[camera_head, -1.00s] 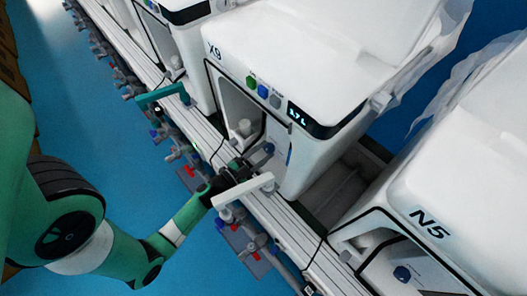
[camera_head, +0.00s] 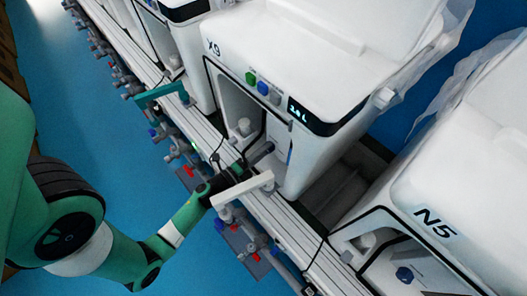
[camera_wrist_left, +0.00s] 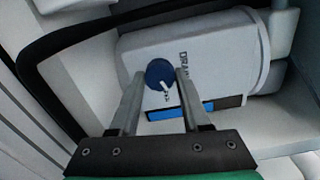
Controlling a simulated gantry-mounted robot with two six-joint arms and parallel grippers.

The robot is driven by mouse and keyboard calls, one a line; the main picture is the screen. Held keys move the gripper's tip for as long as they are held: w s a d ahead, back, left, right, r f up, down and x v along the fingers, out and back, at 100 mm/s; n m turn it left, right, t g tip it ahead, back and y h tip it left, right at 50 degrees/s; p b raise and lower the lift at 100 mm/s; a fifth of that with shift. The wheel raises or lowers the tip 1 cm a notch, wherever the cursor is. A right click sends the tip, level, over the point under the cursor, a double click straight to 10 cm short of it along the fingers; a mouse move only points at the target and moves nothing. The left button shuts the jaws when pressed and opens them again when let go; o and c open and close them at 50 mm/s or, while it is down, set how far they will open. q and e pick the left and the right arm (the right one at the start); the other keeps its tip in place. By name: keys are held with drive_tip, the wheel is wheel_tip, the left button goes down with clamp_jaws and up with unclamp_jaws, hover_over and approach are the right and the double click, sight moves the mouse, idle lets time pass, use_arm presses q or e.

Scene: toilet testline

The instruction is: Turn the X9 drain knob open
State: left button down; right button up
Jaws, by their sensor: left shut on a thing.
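The X9 unit (camera_head: 265,45) is the white machine in the middle of the head view. Its drain knob (camera_wrist_left: 160,74) is a round blue knob with a white pointer mark, on a white box lettered "DRA…" in the left wrist view. The mark points down and slightly right in that view. My left gripper (camera_wrist_left: 160,82) is shut on the knob, one finger on each side. In the head view my left gripper (camera_head: 262,152) reaches into the X9 front opening, and the knob is hidden there. My right gripper is not in view.
A white bar handle (camera_head: 245,188) stands close in front of my left wrist, with a teal one (camera_head: 160,95) farther left. The N5 unit (camera_head: 460,190) stands at the right. Valves and pipes line the rail's front edge. Blue floor lies open at the left.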

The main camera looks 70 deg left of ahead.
use_arm(q)
drive_tip(key=shift+m+b, duration=0.35)
drive_tip(key=shift+m, duration=1.65)
drive_tip(key=shift+c, duration=1.8)
unclamp_jaws()
drive_tip(key=p+v, duration=0.1)
drive_tip(key=v, duration=0.6)
drive_tip(key=shift+s+p, duration=0.25)
drive_tip(key=shift+p, duration=0.05)
